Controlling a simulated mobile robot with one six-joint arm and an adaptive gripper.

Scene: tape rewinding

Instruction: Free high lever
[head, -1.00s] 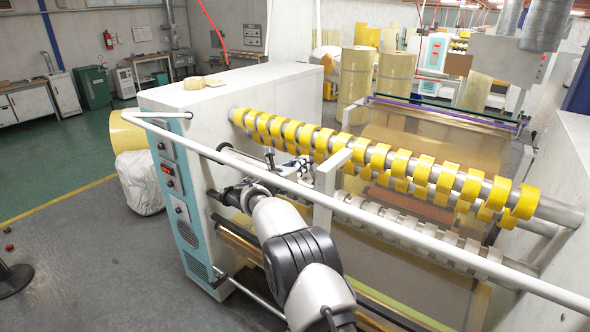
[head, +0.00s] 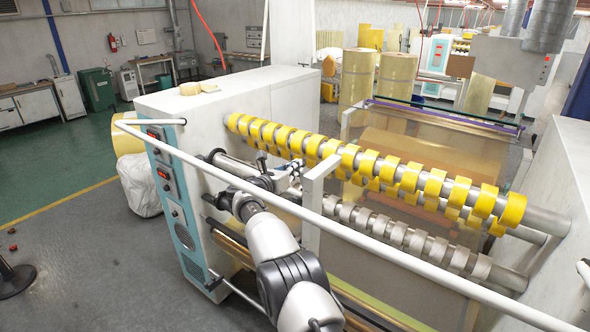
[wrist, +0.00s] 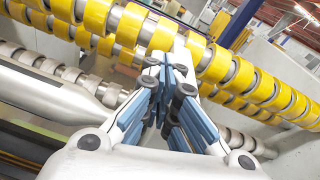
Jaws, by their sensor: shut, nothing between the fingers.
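No part stands out for certain as the high lever. A white angled bar (head: 314,190) stands upright in front of the rolls, its top bent back toward the upper shaft. My gripper (head: 292,174) is just left of this bar, below the upper shaft of yellow tape rolls (head: 350,156). In the wrist view my gripper (wrist: 172,88) has its blue-padded fingers together, with nothing visible between them. A white piece, which looks like the same bar, shows behind the fingertips there (wrist: 190,46). I cannot tell whether the fingers touch it.
A long white rail (head: 400,260) crosses in front of the machine, close to my arm. A lower shaft (head: 419,243) carries grey rings. The white machine housing (head: 235,105) with its control panel (head: 163,172) stands left. Open floor (head: 75,235) lies further left.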

